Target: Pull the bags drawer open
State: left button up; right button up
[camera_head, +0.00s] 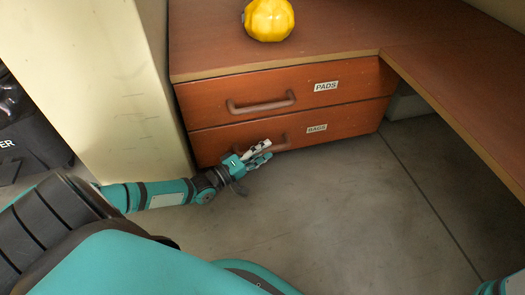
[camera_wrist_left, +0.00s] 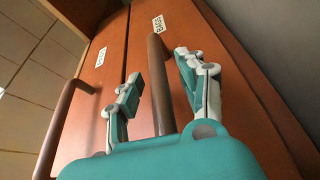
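The bags drawer (camera_head: 350,120) is the lower brown drawer front with a BAGS label (camera_head: 317,128). It looks closed, about flush with the drawer above. Its bar handle (camera_head: 277,143) is partly hidden by my left gripper (camera_head: 262,154). In the left wrist view the drawer's handle (camera_wrist_left: 160,85) runs between the two fingers of my left gripper (camera_wrist_left: 160,83). The fingers are apart, one on each side of the bar, and the gripper is open. Whether either finger touches the bar is hard to tell. My right gripper is not in view.
The pads drawer (camera_head: 210,102) sits directly above, with its own handle (camera_head: 262,103). A yellow faceted object (camera_head: 269,18) stands on the desk top (camera_head: 340,30). A cream panel (camera_head: 115,85) stands left of the drawers. The grey floor (camera_head: 330,210) in front is clear.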

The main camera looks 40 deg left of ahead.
pick_arm(q)
grip_shut()
dwell(0.4)
